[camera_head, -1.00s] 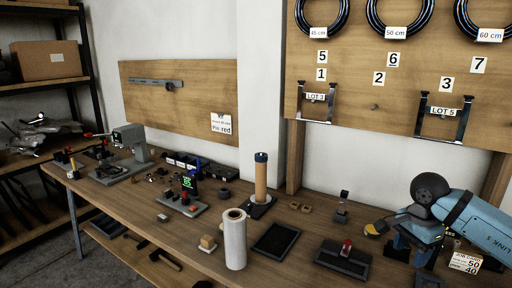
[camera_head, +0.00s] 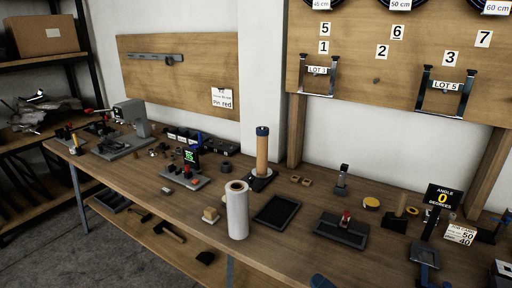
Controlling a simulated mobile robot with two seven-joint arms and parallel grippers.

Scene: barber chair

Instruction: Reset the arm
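No whole arm shows in the head view now. At the right end of the bench (camera_head: 285,243) stands a black sign (camera_head: 443,198) reading "ANGLE 0 DEGREES". In front of it is a dark blue-grey stand (camera_head: 425,257). A black holder (camera_head: 486,236) stands further right, beside a white card (camera_head: 460,234) with 50 and 40 on it. A small blue piece (camera_head: 320,281) shows at the bottom edge; I cannot tell what it belongs to. Neither of my grippers can be made out.
A white roll (camera_head: 237,210), a black tray (camera_head: 277,210), a dark fixture with a red knob (camera_head: 342,231), and a tan post (camera_head: 262,155) stand mid-bench. A yellow disc (camera_head: 371,203) lies near the sign. The pegboard (camera_head: 350,75) rises behind.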

